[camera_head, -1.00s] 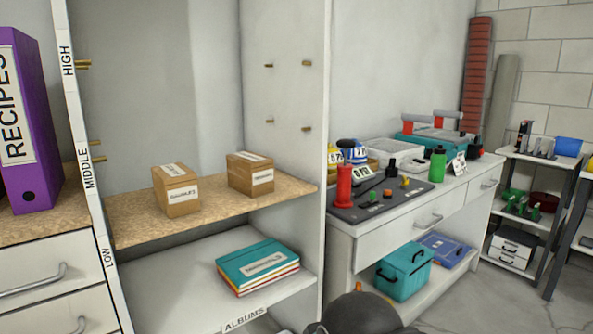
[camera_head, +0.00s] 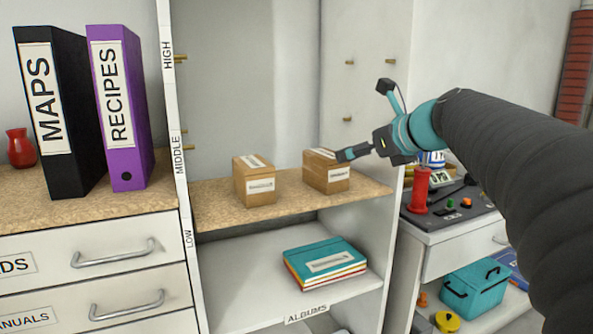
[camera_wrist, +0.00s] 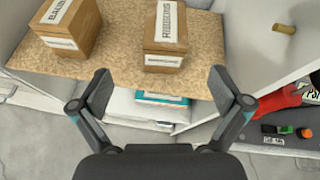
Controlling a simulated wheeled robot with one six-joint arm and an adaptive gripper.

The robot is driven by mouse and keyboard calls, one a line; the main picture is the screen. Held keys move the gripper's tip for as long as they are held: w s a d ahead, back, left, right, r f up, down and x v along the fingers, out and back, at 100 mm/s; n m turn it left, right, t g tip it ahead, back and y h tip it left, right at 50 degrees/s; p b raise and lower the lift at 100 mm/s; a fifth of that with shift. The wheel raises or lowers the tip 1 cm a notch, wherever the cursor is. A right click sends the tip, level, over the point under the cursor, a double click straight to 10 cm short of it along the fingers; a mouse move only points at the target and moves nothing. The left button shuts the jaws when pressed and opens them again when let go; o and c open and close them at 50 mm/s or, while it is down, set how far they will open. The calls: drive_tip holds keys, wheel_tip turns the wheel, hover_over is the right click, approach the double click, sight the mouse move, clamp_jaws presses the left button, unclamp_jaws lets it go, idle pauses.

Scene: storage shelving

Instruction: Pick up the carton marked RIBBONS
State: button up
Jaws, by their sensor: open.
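The carton whose label appears to read RIBBONS (camera_head: 320,178) is a small brown box with white labels on the wooden middle shelf, the right one of two. In the wrist view this carton (camera_wrist: 165,38) sits ahead, between the lines of my fingers. My gripper (camera_head: 347,153) comes in from the right, its fingers overlapping the carton's upper right edge. In the wrist view my gripper (camera_wrist: 160,78) is open, with nothing between the fingertips. Contact is not visible.
A similar carton (camera_head: 256,187) stands to the left on the shelf board (camera_head: 220,207), with a gap between; its label is hard to read. Teal and other albums (camera_head: 322,258) lie below. The cabinet's right wall (camera_head: 372,80) has pegs. Binders (camera_head: 55,120) stand left.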

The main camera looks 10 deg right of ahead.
drive_tip(key=w+r+m, duration=0.1)
drive_tip(key=w, duration=0.1)
approach(327, 153)
drive_tip(key=shift+t, duration=0.3)
drive_tip(key=x, duration=0.4)
drive_tip(key=shift+w+f, duration=0.15)
drive_tip(key=shift+f, duration=0.15)
drive_tip(key=shift+a+x, duration=0.15)
drive_tip(key=shift+x, duration=1.3)
drive_tip(key=shift+a+x, duration=0.1)
drive_tip(key=shift+x, duration=1.35)
drive_tip(key=c, duration=1.3)
